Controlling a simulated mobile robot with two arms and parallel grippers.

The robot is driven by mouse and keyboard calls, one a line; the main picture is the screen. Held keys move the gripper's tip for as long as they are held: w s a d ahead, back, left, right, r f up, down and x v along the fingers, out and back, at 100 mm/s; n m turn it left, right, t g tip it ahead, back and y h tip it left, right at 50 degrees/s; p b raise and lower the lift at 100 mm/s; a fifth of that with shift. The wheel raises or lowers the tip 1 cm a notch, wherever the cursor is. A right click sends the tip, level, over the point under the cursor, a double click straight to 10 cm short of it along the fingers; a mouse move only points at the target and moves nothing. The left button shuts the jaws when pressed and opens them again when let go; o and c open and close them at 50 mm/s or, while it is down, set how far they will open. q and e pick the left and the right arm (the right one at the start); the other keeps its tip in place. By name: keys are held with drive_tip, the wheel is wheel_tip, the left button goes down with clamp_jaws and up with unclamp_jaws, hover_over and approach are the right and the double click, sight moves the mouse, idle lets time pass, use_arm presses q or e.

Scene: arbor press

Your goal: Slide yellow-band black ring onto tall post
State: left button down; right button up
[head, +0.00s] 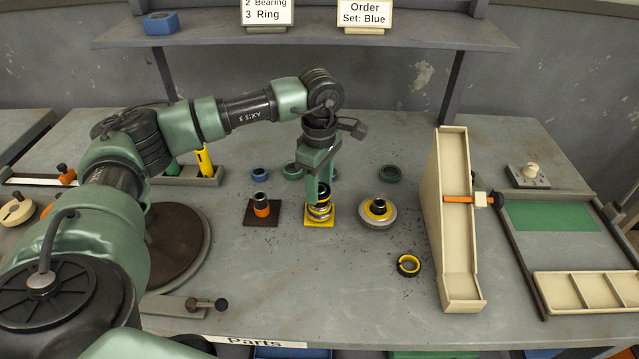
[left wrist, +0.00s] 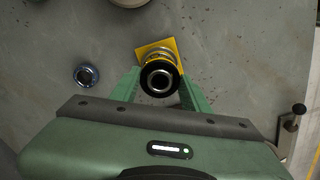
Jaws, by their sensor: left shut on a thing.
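My left gripper (head: 318,196) is shut over the yellow square base (head: 312,224), where silver and yellow round parts (head: 320,214) are stacked. In the left wrist view my left gripper (left wrist: 160,82) has its fingers on either side of a black ring (left wrist: 160,94) with a yellow band. A grey round end shows in the ring's middle, perhaps the post top; I cannot tell how far the ring is down on it. Another black ring with a yellow inner band (head: 408,265) lies loose on the table. My right gripper is not in view.
A silver disc (head: 378,217) with a black and yellow part stands right. Blue (head: 260,173) and green rings (head: 390,173) lie behind.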

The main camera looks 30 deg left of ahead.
use_arm(q)
drive_tip(key=shift+c, duration=0.3)
unclamp_jaws()
drive_tip(key=shift+r, duration=0.1)
idle(0.5)
drive_tip(key=shift+r, duration=0.2)
drive_tip(key=shift+r+p, duration=2.45)
drive_tip(key=shift+r, duration=1.3)
drive_tip(key=shift+s+d+f, duration=0.1)
drive_tip(key=shift+f, duration=0.05)
